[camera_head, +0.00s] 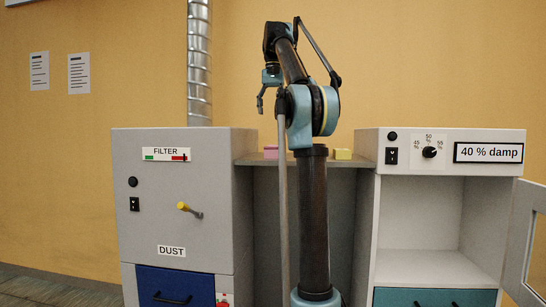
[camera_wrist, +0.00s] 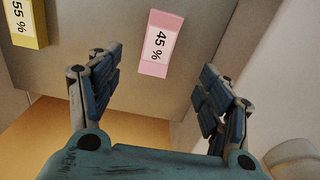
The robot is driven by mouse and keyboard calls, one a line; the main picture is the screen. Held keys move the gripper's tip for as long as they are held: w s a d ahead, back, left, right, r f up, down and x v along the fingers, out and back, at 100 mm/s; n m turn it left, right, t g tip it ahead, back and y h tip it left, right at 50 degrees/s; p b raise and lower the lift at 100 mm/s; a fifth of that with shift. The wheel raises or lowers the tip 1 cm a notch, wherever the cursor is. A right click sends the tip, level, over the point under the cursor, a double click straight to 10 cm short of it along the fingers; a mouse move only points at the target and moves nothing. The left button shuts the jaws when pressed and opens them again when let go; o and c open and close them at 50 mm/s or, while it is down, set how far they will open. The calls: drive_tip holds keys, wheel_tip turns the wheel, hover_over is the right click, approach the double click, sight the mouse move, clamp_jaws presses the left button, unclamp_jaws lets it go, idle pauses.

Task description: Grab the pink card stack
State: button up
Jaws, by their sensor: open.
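The pink card stack (camera_wrist: 160,44) shows in the wrist view with a white label reading "45 %". It lies on a grey shelf, ahead of my gripper and roughly between the lines of its two fingers. In the head view the pink stack (camera_head: 271,152) sits on the shelf between the two cabinets, left of my arm. My gripper (camera_wrist: 156,92) is open and empty, its fingers wide apart and not touching the stack. In the head view my gripper (camera_head: 264,100) hangs above the shelf, over the pink stack's side.
A yellow stack (camera_wrist: 25,22) labelled "55 %" lies on the same shelf (camera_head: 300,161); it also shows in the head view (camera_head: 342,154). A grey filter cabinet (camera_head: 222,210) stands left. A cabinet with a "40 % damp" display (camera_head: 488,152) and open door (camera_head: 529,240) stands right.

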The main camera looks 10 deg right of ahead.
sight(271, 151)
drive_tip(key=f, duration=0.3)
drive_tip(key=w+f, duration=0.1)
drive_tip(key=f, duration=0.6)
drive_tip(key=shift+w+d+f, duration=0.1)
drive_tip(key=shift+w+f, duration=0.25)
drive_tip(key=shift+w, duration=0.05)
drive_tip(key=shift+s+d+f, duration=0.1)
drive_tip(key=shift+f, duration=1.25)
drive_tip(key=shift+s+f, duration=0.1)
drive_tip(key=shift+f, duration=1.25)
drive_tip(key=c, duration=1.2)
